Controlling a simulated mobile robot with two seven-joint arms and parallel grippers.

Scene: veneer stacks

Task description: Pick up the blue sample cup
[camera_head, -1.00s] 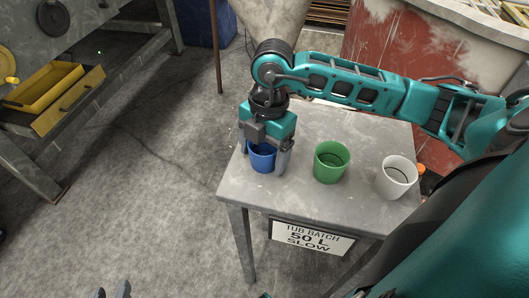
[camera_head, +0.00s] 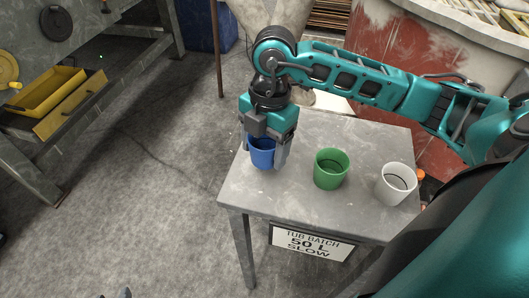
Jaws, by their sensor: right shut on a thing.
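The blue sample cup (camera_head: 262,158) is upright near the left side of the small grey table (camera_head: 300,205). My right gripper (camera_head: 266,150) points down over it, with a finger on each side, and is shut on it. The cup seems a little above the tabletop; the gap under it is hard to see. The gripper hides part of its rim. Only a tip of my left gripper (camera_head: 124,293) shows at the bottom edge, so its jaws cannot be judged.
A green cup (camera_head: 331,170) stands upright to the right of the blue cup, and a white cup (camera_head: 396,185) stands farther right. A large red and white tub (camera_head: 400,60) is behind the table. A workbench with a yellow drawer (camera_head: 48,92) is at left.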

